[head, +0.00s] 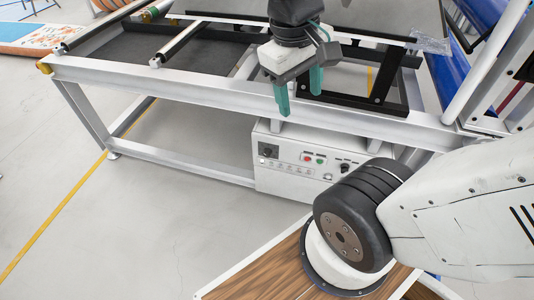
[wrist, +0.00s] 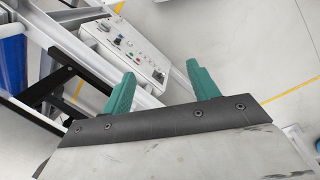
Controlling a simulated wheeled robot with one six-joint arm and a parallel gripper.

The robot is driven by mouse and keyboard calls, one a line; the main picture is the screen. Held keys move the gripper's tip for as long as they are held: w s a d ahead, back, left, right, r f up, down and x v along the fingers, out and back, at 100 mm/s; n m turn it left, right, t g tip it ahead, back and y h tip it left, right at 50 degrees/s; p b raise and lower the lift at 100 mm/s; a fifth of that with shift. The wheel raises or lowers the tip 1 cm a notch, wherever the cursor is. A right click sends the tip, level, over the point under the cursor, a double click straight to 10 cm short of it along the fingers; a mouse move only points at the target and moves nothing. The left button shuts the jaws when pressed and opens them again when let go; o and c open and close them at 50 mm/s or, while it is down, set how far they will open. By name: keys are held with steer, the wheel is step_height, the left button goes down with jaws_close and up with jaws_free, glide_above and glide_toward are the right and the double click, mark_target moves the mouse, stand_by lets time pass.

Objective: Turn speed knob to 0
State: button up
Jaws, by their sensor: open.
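A white control box (head: 283,181) sits low under the machine frame, with its panel facing me. The panel carries a black dial (head: 268,151) at left, green and red buttons in the middle, and another dark knob (head: 345,167) at right. The labels are too small to read, so I cannot tell which is the speed knob or its setting. The box also shows in the wrist view (wrist: 145,62), beyond my fingers. My gripper (head: 300,103) has two green fingers, apart and empty, above the box and not visibly touching anything. It also shows in the wrist view (wrist: 161,70).
The grey machine frame (head: 200,87) with rollers spans above and behind the box, its front rail near my gripper. A black bracket (head: 365,118) stands right of my gripper. A wooden-topped surface (head: 262,279) is in front. The floor at left is clear.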

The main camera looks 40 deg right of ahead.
steer(key=w+d+f+n+g+h, duration=0.25)
steer(key=w+d+h, duration=0.2)
steer(key=w, duration=0.25)
steer(key=n+t+h, duration=0.7)
steer(key=n+h, duration=0.5)
steer(key=n, duration=0.3)
glide_above(266, 156)
steer(key=w+v, duration=0.1)
steer(key=v, duration=0.2)
step_height(266, 156, down, 37)
steer(key=s+a+f+n+t+y, duration=0.2)
steer(key=s+f+n+t, duration=0.15)
steer(key=f, duration=0.65)
steer(key=s+a+f+n+t+y, duration=0.15)
steer(key=f+n+t, duration=0.25)
steer(key=f, duration=0.7)
steer(key=shift+y, duration=0.4)
steer(key=x, duration=0.7)
steer(key=shift+s+d, duration=0.15)
steer(key=shift+d, duration=0.2)
steer(key=c, duration=1)
